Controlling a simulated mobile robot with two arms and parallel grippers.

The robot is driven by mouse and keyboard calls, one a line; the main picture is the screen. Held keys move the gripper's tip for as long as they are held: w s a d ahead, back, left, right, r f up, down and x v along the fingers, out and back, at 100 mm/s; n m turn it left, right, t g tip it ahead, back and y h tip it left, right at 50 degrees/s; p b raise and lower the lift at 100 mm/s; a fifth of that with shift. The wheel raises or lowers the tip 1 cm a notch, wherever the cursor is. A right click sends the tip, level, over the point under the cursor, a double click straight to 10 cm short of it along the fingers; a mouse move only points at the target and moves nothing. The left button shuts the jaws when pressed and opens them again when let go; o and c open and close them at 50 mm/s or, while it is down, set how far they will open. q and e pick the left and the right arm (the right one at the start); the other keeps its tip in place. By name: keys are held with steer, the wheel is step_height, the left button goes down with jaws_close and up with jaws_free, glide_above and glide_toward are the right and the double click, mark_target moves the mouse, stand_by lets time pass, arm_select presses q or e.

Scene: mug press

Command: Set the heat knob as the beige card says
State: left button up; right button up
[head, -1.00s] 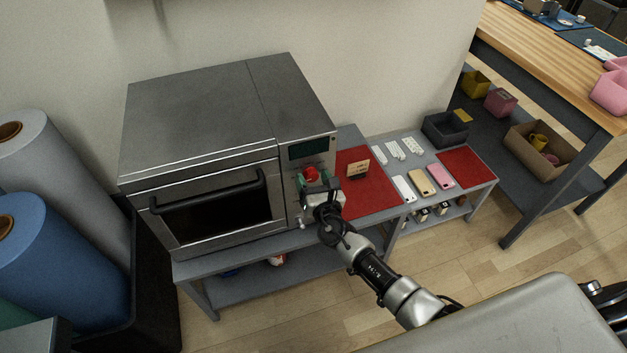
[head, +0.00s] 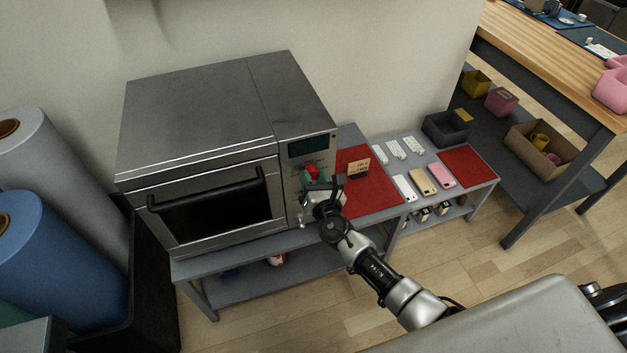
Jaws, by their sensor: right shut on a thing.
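The red heat knob (head: 311,171) is on the oven's control panel, under the dark display (head: 308,146). My right gripper (head: 316,181) is at the panel, shut on the red knob; its fingers and green pads partly hide the knob and its markings. The beige card (head: 358,168) stands on the red mat just right of the oven; its print is too small to read. My left gripper is not in view.
The grey oven (head: 205,120) has a shut door with a black handle (head: 208,190). Right of it, a red mat (head: 375,198), phones, white strips and a dark bin (head: 445,128) are on the grey bench. Blue and grey rolls stand at the left.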

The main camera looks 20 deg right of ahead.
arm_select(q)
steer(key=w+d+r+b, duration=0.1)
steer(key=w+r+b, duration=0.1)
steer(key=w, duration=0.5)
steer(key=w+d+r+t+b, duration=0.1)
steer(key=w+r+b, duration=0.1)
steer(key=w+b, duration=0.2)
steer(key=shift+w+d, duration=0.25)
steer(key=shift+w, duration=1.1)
arm_select(e)
steer(key=shift+m, duration=9)
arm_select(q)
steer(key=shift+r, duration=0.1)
arm_select(e)
steer(key=o, duration=0.9)
